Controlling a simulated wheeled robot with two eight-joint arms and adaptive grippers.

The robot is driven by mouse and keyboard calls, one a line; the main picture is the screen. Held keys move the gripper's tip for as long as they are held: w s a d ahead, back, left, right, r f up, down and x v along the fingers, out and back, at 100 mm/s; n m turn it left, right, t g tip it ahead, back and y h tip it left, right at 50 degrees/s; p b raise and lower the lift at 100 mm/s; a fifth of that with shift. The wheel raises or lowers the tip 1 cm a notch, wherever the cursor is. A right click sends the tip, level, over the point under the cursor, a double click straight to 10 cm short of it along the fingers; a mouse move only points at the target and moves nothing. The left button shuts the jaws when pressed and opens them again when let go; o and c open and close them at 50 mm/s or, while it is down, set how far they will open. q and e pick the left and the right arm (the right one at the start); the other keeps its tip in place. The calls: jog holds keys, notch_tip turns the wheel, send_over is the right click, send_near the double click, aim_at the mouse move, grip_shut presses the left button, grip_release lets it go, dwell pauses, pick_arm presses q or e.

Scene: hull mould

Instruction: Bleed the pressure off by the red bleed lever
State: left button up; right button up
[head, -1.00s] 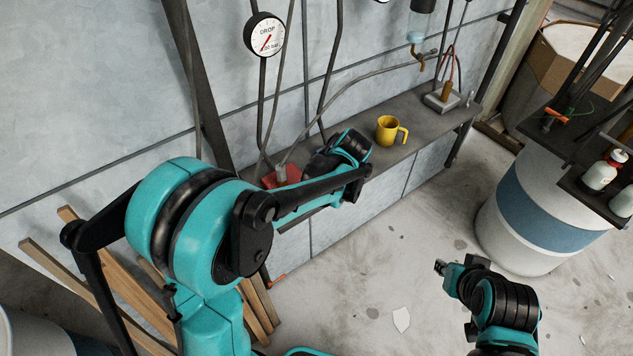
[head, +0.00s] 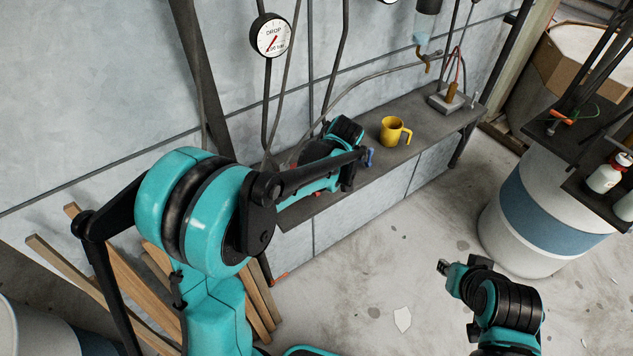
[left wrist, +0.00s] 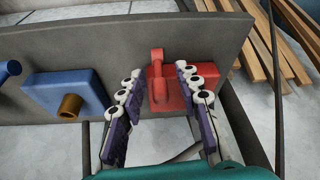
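In the left wrist view, a red block (left wrist: 172,90) with a red lever (left wrist: 157,62) is fixed on the grey shelf. My left gripper (left wrist: 157,76) is open, with one finger on each side of the red block and lever. I cannot tell whether the fingers touch them. In the head view, my left arm hides most of the red block and the left gripper. The drop pressure gauge (head: 271,36) hangs on the wall with a red needle. My right gripper (head: 443,267) is above the floor, away from the shelf, too small to read.
A blue block (left wrist: 66,95) with a brass fitting (left wrist: 71,105) sits left of the red one in the left wrist view. A yellow mug (head: 391,131) stands on the shelf (head: 430,115). Wooden planks (head: 125,285) lean at the lower left. Hoses run along the wall.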

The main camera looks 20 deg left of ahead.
pick_arm(q)
jog(key=shift+r, duration=0.15)
jog(key=v, duration=1.1)
jog(key=shift+d+r, duration=0.2)
jog(key=shift+r, duration=0.15)
jog(key=shift+s, duration=0.15)
jog(key=s+a+f+m+t+h+b, duration=0.3)
jog(key=s+f+m+t+b, duration=0.2)
jog(key=s+f+m+b, duration=0.6)
jog(key=s+f+m, duration=0.1)
jog(key=s+f, duration=0.2)
jog(key=s, duration=0.3)
jog(key=shift+s+a+f+m+t, duration=0.15)
jog(key=shift+s+f+m+t, duration=0.1)
jog(key=shift+f+m+t, duration=0.1)
